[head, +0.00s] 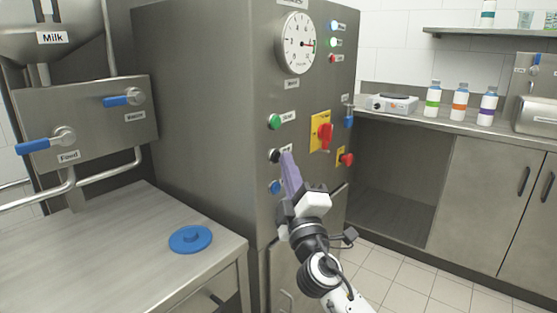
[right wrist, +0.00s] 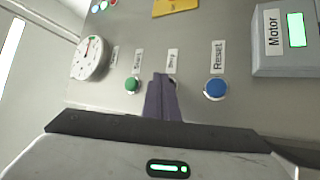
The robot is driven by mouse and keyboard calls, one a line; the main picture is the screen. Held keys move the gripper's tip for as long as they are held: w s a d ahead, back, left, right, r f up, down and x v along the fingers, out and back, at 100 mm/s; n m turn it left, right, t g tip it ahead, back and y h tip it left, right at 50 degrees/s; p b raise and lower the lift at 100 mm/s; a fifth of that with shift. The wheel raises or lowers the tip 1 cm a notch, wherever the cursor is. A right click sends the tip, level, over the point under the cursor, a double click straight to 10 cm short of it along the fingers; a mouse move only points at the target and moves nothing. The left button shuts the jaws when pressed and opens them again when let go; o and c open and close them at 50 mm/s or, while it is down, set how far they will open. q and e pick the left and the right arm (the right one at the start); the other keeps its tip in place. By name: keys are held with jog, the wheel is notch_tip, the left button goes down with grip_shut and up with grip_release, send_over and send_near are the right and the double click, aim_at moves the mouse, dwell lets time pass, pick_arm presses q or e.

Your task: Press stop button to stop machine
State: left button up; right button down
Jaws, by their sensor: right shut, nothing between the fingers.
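The stop button is the black button (head: 275,156) on the machine's grey front panel (head: 215,110), between a green button (head: 274,121) and a blue button (head: 276,187). My right gripper (head: 287,158) is shut and empty, its purple fingers pointing at the panel just beside the black button. In the right wrist view the shut fingers (right wrist: 161,82) lie between the green button (right wrist: 132,85) and the blue Reset button (right wrist: 216,89). They hide most or all of the black button there, so contact cannot be told. My left gripper is not in view.
A round dial (head: 296,44) and small lights sit higher on the panel. A red rotary switch (head: 325,136) on yellow and a red knob (head: 347,160) are to the right. A steel counter with a blue lid (head: 190,239) stands at left.

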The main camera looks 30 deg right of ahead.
jog(key=shift+w+a, duration=0.1)
jog(key=shift+w, duration=0.15)
dwell(0.5)
jog(key=shift+s, duration=0.1)
jog(key=shift+s+d, duration=0.25)
jog(key=shift+s, duration=0.3)
jog(key=shift+s, duration=0.1)
jog(key=s, duration=0.1)
jog(key=s+d, duration=0.1)
jog(key=s, duration=0.1)
jog(key=s+d, duration=0.1)
jog(key=s, duration=0.1)
jog(key=shift+s+d, duration=0.15)
jog(key=shift+s, duration=0.05)
dwell(1.0)
